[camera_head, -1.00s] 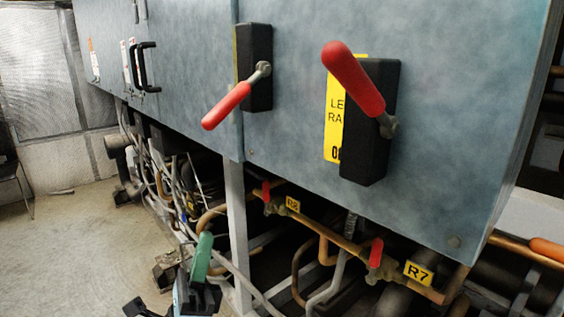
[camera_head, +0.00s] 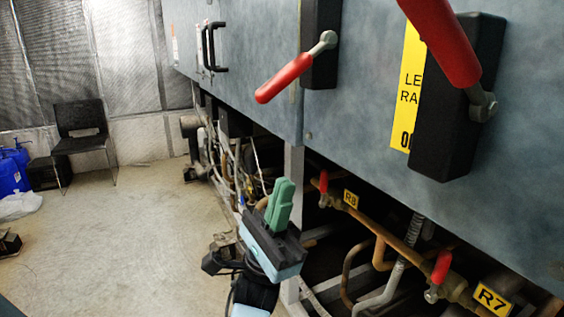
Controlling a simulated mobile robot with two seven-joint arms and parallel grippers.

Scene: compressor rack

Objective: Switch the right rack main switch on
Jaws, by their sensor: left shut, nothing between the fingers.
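Two main switches with red handles sit on black housings on the blue-grey cabinet front. The nearer switch (camera_head: 444,135) is at the upper right, its red handle (camera_head: 440,38) tilted up and left and cut off by the top edge. A yellow label (camera_head: 409,88) beside it reads "LE", "RA" and "O", the rest hidden behind the housing. The farther switch (camera_head: 320,70) has its handle (camera_head: 283,78) sloping down to the left; no readable label shows by it. My left gripper (camera_head: 286,184), with green fingers, is shut and empty, below the farther switch and apart from it. My right gripper is not in view.
Pipes with small red valve levers (camera_head: 440,267) and tags R8 (camera_head: 350,198) and R7 (camera_head: 492,299) run under the cabinet. A black door handle (camera_head: 208,46) sticks out farther left. A chair (camera_head: 83,130) and blue containers (camera_head: 14,168) stand at the back left. The floor between is clear.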

